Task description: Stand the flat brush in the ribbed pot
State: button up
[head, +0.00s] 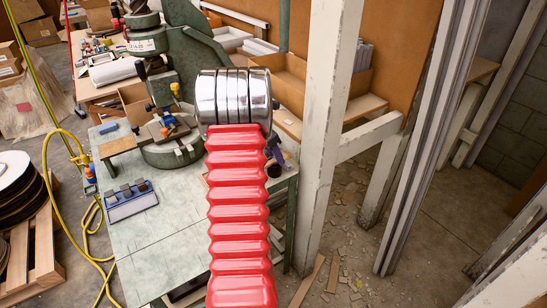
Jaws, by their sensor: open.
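My own red ribbed arm cover with chrome rings fills the middle of the head view and hides part of the green-grey workbench (150,245). My gripper is not visible; it may be behind this cover. I cannot make out the flat brush or the ribbed pot for certain. A small dark object with a purple part (275,168) shows at the cover's right edge, on the bench's right side, but I cannot tell what it is.
A blue tray (131,204) with small items lies on the bench's left. A green press (172,152) stands behind it, with a wooden board (116,146) and a blue block (108,128) beside it. A white post (327,130) rises at right. A yellow hose (48,160) hangs at left.

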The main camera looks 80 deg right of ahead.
jog(key=v, duration=1.2)
jog(key=shift+r, duration=0.3)
jog(key=w+a+r+m+t, duration=0.25)
jog(key=w+a, duration=0.35)
jog(key=a, duration=0.4)
jog(key=w+a+r+m+t, duration=0.1)
jog(key=w+a+r, duration=0.3)
jog(key=w+a, duration=0.5)
jog(key=w+a+r+m+t, duration=0.1)
jog(key=w+a+r, duration=0.25)
jog(key=a, duration=0.85)
jog(key=s+a+f+m+t+y, duration=0.1)
jog(key=s+a+m+t, duration=0.1)
jog(key=a, duration=1.3)
jog(key=s+a+f+m+t+y, duration=0.1)
jog(key=s+a+m+t+y, duration=0.1)
jog(key=a, duration=1.4)
jog(key=shift+s+f+m, duration=0.4)
jog(key=shift+s+m, duration=0.25)
jog(key=shift+s, duration=0.45)
